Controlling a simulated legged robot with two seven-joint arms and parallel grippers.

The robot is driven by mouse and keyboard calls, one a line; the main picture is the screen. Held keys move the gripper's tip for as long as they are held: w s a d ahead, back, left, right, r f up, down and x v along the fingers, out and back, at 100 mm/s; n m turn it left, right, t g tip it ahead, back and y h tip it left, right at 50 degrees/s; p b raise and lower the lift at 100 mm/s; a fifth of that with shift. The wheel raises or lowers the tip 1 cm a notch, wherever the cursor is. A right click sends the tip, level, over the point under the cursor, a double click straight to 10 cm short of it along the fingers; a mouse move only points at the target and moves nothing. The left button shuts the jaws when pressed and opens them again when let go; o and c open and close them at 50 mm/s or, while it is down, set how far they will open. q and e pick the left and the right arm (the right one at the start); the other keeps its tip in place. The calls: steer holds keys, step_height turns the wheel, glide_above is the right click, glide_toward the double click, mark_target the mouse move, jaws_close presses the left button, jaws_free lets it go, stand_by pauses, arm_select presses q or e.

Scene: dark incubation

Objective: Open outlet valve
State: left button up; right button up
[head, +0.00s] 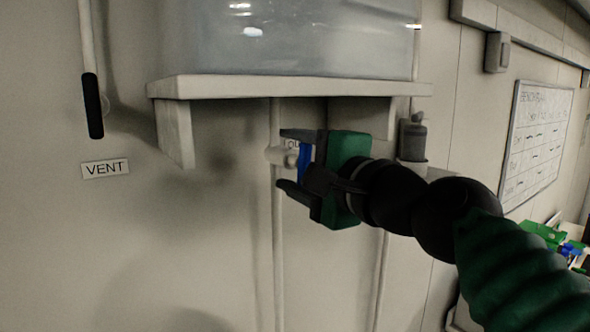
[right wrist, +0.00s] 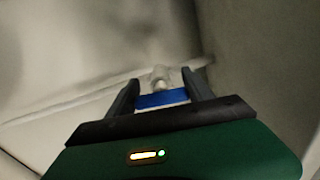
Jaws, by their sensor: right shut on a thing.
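The outlet valve has a blue handle (head: 305,160) and a pale body (head: 277,156) on a thin vertical pipe (head: 279,235) below the shelf. My right gripper (head: 283,160) reaches in from the right and is shut on the blue handle, with one finger above it and one below in the head view. In the right wrist view the blue handle (right wrist: 162,99) lies between the two fingers, with the pale valve body (right wrist: 159,78) just beyond. A label behind the gripper is mostly hidden. My left gripper is not in view.
A clear tank (head: 290,40) stands on the white shelf (head: 290,88) just above my right gripper. A black vent handle (head: 92,105) and a VENT label (head: 105,169) are on the left. A grey bottle-like fitting (head: 412,140) is close behind my arm. A whiteboard (head: 537,140) hangs at right.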

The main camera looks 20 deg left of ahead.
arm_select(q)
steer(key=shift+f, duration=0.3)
arm_select(e)
steer(key=shift+w+f+n, duration=0.1)
steer(key=shift+f+n, duration=0.05)
steer(key=shift+n, duration=0.35)
steer(key=shift+d, duration=0.1)
steer(key=o, duration=1.4)
steer(key=shift+w+a, duration=0.3)
steer(key=shift+w, duration=0.15)
steer(key=shift+c, duration=0.2)
steer(key=shift+a, duration=0.25)
steer(key=shift+s, duration=0.1)
arm_select(q)
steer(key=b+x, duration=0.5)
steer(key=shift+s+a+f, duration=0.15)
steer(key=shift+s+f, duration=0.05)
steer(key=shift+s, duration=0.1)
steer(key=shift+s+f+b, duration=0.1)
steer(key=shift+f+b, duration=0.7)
steer(key=shift+b, duration=0.3)
arm_select(e)
steer(key=v, duration=1.6)
steer(key=shift+d, duration=0.35)
